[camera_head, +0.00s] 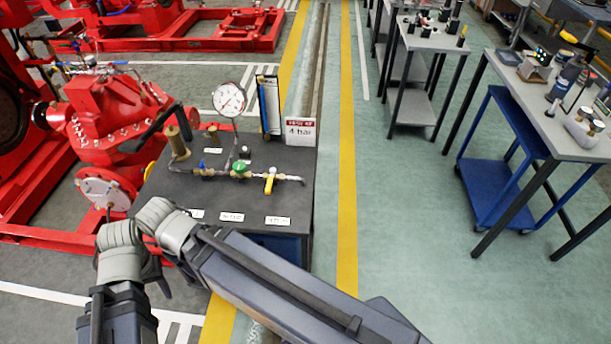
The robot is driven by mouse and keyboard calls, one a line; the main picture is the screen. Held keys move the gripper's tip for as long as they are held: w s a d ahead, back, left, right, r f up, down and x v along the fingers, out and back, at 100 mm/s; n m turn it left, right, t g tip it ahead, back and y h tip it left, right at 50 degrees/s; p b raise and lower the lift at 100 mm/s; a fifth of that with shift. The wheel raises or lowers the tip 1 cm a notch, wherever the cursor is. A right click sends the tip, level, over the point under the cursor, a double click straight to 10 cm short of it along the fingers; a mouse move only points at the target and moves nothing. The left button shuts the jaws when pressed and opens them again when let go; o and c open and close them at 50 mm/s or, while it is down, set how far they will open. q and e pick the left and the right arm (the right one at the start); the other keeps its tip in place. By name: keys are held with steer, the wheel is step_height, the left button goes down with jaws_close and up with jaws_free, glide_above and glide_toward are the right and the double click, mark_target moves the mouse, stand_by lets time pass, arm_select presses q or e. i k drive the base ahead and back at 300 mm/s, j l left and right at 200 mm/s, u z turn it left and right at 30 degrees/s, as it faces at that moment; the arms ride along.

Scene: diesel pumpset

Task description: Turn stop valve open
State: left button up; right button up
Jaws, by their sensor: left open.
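A pipe line with several valves lies on a dark bench (165,190). It has a valve with a blue handle (203,164), one with a green round handle (240,169) and one with a yellow lever (269,184). The yellow lever points towards the bench's front, across the pipe. The labels are too small to read, so I cannot tell which is the stop valve. My right gripper is not in view.
A round gauge (229,98) and a "4 bar" sign (301,131) stand at the bench's back. A black lever (160,124) rises at its left. A red pump (110,115) stands left. The floor right of the bench is clear up to a blue cart (500,195).

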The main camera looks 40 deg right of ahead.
mark_target(269, 186)
steer(key=z, duration=1.1)
steer(key=i+l+z, duration=0.35)
steer(key=k+j, duration=0.05)
steer(key=j, duration=0.05)
